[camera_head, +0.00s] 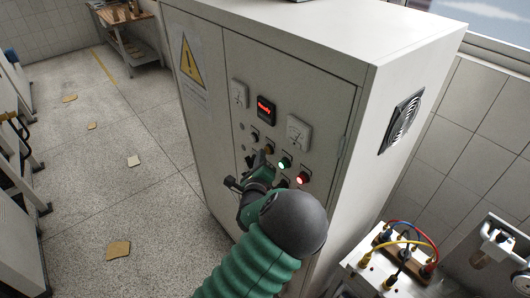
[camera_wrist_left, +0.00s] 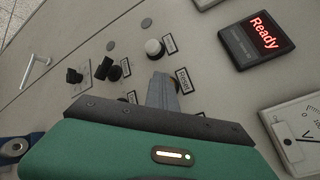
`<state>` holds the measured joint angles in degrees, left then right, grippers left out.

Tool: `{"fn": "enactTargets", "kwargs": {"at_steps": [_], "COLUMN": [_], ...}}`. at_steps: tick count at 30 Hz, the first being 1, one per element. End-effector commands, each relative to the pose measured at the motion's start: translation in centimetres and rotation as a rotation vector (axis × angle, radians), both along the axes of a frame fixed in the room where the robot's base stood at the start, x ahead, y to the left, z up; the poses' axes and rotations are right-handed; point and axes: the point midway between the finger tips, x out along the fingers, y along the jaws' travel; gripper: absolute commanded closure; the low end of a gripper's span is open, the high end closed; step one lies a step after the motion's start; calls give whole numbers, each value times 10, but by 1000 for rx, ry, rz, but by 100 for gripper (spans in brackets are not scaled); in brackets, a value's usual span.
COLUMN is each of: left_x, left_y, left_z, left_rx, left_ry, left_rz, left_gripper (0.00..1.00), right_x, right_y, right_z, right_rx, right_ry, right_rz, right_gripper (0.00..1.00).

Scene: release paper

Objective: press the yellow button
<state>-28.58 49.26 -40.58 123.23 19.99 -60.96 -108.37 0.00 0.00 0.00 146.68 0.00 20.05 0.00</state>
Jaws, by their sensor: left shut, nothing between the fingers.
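The light grey control cabinet (camera_head: 235,55) carries a panel of buttons, knobs and meters. My left gripper (camera_head: 261,160) is shut and empty, with its fingertips at the panel's button rows, left of the lit green button (camera_head: 285,163). In the left wrist view the closed fingers (camera_wrist_left: 163,88) point at the panel beside a label reading "Reset". A small yellow-orange edge, seemingly the yellow button (camera_wrist_left: 175,80), shows behind the fingertips, which mostly hide it. I cannot tell whether the fingertips touch it. My right gripper is not in view.
A display reading "Ready" (camera_wrist_left: 262,38) is above the buttons, with dial meters (camera_head: 298,132) beside it. A white button (camera_wrist_left: 154,47) and black knobs (camera_wrist_left: 113,70) are close to the fingers. A lit red button (camera_head: 303,178) is to the right. A wired terminal block (camera_head: 405,262) stands lower right.

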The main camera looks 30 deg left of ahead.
Motion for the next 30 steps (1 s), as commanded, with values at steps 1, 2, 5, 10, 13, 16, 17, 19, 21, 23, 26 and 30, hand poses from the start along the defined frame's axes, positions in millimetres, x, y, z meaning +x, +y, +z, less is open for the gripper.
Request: {"fn": "enactTargets", "kwargs": {"at_steps": [1, 2, 5, 10, 13, 16, 17, 19, 21, 23, 26, 30], "left_x": [1, 1, 1, -1, -5, -11, -13, -15, -16, -16, -16, -21], "left_y": [-1, -1, -1, 0, 2, 4, 5, 6, 6, 6, 6, 9], "left_z": [0, 0, 0, 0, 0, 0, 0, -1, -1, -1, 0, -1], "left_rx": [0, 0, 0, 0, 0, 0, 0, 0, 0, 0, 0, 0], "left_ry": [-1, -1, -1, 0, 1, 1, 1, 0, 0, 0, 0, 1], "left_rz": [-2, -2, -2, -1, -1, -1, -1, -1, -1, -1, -1, 1], "left_gripper": [100, 100, 100, 100, 100, 100, 100, 100, 100, 100, 100, 100], "right_x": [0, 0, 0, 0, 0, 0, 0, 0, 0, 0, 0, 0], "right_y": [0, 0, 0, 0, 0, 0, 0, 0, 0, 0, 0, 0], "right_z": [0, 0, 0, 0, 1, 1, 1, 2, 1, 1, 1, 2], "right_rx": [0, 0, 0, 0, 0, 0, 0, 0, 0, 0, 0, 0], "right_ry": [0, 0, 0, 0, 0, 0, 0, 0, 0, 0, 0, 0], "right_rz": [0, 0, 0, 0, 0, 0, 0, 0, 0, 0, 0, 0], "right_gripper": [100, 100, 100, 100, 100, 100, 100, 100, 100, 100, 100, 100]}}
